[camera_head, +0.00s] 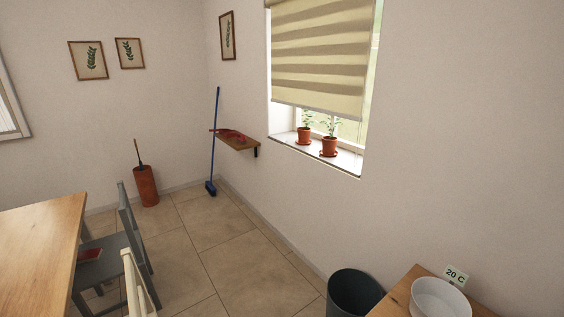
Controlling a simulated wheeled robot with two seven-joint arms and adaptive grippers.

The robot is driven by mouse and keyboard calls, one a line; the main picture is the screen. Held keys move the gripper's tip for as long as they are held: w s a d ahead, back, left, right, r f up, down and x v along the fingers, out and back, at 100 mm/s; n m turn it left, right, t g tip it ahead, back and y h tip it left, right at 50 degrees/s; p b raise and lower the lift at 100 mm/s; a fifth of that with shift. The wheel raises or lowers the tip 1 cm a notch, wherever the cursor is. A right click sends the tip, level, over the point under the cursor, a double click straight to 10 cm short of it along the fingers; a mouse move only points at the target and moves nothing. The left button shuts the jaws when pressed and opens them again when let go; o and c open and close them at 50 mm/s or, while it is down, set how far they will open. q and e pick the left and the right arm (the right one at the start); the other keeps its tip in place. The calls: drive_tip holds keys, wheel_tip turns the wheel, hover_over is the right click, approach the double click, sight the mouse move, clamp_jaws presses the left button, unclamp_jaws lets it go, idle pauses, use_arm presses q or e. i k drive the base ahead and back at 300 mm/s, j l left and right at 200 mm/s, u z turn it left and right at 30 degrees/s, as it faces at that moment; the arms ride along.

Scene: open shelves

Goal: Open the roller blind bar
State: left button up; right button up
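A roller blind (318,52) with beige and tan horizontal stripes hangs in the window in the right wall. It covers most of the window.
Potted plants (329,147) stand on the window sill (318,157). A small shelf (238,143), a blue broom (214,145), a dark bin (353,294) and a side table with a white bowl (439,299) line the wall. A table (38,245) and chairs stand left. The tiled floor between is clear.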

sight(342, 101)
drive_tip(key=i+j+z, duration=0.1)
drive_tip(key=i+z, duration=0.25)
drive_tip(key=i+j+z, duration=0.35)
drive_tip(key=i, duration=0.15)
drive_tip(key=i+j+z, duration=0.25)
drive_tip(key=z, duration=0.2)
drive_tip(key=i+j+z, duration=0.4)
drive_tip(key=j+z, duration=0.1)
drive_tip(key=j, duration=0.4)
drive_tip(key=i+j, duration=0.1)
drive_tip(key=j, duration=0.4)
drive_tip(key=z, duration=0.05)
